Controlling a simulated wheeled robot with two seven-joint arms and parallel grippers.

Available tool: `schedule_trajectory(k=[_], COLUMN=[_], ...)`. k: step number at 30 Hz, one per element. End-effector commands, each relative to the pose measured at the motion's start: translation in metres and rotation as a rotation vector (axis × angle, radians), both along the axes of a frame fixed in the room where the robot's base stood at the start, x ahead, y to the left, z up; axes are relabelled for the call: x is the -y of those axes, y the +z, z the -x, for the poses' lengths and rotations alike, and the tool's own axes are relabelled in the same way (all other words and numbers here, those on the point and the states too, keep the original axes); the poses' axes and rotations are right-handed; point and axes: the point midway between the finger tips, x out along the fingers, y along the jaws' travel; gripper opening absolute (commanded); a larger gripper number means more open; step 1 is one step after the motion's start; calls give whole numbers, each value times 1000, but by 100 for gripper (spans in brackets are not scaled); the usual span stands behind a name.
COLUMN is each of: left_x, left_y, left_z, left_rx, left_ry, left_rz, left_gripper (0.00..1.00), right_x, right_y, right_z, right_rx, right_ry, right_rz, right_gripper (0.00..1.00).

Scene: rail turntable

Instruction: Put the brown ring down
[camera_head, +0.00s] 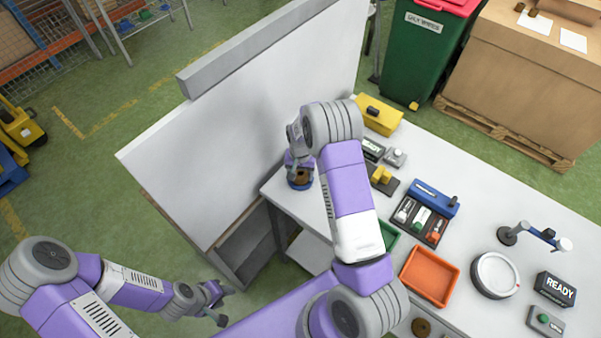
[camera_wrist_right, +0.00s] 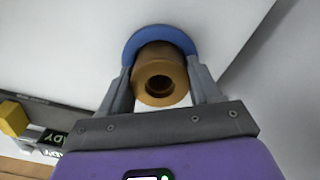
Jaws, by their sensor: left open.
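The brown ring (camera_wrist_right: 160,75) is a short, thick cylinder with a hole, between the fingers of my right gripper (camera_wrist_right: 160,64). The fingers appear to press on its two sides. A blue round piece (camera_wrist_right: 130,44) lies directly behind the ring in the right wrist view. I cannot tell whether the ring touches it. In the head view, the brown ring (camera_head: 304,175) and the blue piece (camera_head: 299,185) are at the table's left corner, partly hidden by my right gripper (camera_head: 301,171). My left gripper (camera_head: 226,305) is open and empty, low beside the table.
A tall white panel (camera_head: 250,120) stands close left of the right gripper. On the table are a yellow box (camera_head: 379,115), an orange tray (camera_head: 430,275), a round white turntable (camera_head: 495,274), a blue-handled rack (camera_head: 435,199) and a READY sign (camera_head: 556,290).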

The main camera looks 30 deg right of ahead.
Motion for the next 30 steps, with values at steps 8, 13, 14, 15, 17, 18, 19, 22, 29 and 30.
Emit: schedule_trajectory(k=[8,13,14,15,17,18,19,22,29,30], left_x=[0,0,0,0,0,0,0,0,0,0], left_y=[0,1,2,4,4,4,3,3,3,3], left_z=[0,0,0,0,0,0,0,0,0,0], left_rx=[0,0,0,0,0,0,0,0,0,0], left_ry=[0,0,0,0,0,0,0,0,0,0], left_rz=[0,0,0,0,0,0,0,0,0,0], left_gripper=[43,43,43,43,43,43,43,43,43,43], right_x=[0,0,0,0,0,0,0,-1,0,0], right_y=[0,1,2,4,10,16,21,43,92,99], right_z=[0,1,1,1,0,-1,-1,-1,0,0], right_rx=[-1,-1,-1,-1,1,4,4,5,4,4], right_ry=[0,0,0,0,0,0,0,0,1,1], right_rz=[0,0,0,0,0,0,0,0,0,0], right_gripper=[87,87,87,87,87,87,87,87,87,87])
